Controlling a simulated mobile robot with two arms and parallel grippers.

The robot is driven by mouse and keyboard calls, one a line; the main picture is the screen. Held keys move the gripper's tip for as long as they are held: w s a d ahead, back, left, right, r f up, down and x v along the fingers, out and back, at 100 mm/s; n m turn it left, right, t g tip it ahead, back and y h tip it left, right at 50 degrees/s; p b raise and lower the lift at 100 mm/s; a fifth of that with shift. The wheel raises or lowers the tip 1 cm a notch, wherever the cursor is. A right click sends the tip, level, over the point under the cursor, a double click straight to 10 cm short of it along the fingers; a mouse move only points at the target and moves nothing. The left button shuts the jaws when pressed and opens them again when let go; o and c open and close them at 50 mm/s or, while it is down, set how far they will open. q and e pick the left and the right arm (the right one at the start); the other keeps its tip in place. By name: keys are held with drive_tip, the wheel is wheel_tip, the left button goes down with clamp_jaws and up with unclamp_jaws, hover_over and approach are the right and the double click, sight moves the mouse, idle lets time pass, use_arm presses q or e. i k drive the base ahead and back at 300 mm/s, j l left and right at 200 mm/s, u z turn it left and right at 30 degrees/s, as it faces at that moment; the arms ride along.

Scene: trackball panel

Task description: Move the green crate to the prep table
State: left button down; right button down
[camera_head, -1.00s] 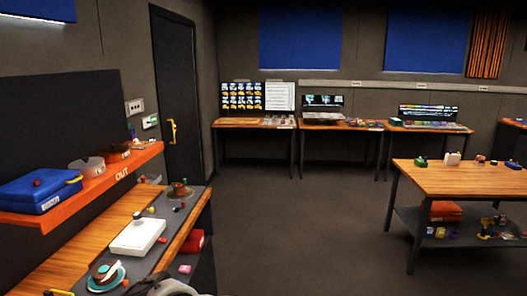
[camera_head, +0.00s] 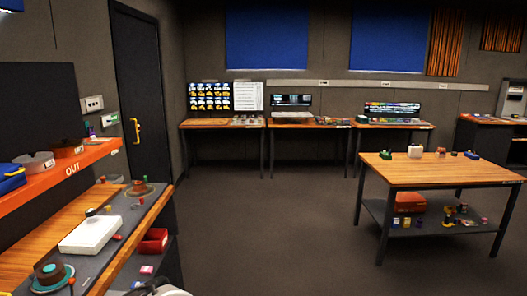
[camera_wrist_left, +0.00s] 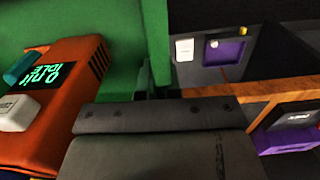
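The green crate (camera_wrist_left: 100,22) fills the upper left of the left wrist view. Its upright wall (camera_wrist_left: 156,45) runs down to my left gripper (camera_wrist_left: 155,88), which appears shut on that wall; the fingertips are mostly hidden. An orange device (camera_wrist_left: 62,110) with a lit screen shows beside the wall, on the crate's side. The crate is not visible in the head view. A wooden table (camera_head: 445,172) with a lower shelf stands at the right in the head view; no readable label marks it as the prep table. My right gripper is not in view.
A workbench (camera_head: 32,240) with an orange shelf (camera_head: 75,165) runs along the left, holding a white box (camera_head: 90,235). Narrow desks (camera_head: 222,123) line the back wall. Open floor (camera_head: 270,215) lies between the bench and the table.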

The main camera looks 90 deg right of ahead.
sight(473, 172)
drive_tip(key=z, duration=4.05)
drive_tip(key=i+z, duration=0.45)
drive_tip(key=i, duration=5.75)
drive_tip(key=i+u, duration=0.2)
drive_tip(key=i, duration=0.45)
drive_tip(key=i+l+u, duration=0.15)
drive_tip(key=i, duration=0.5)
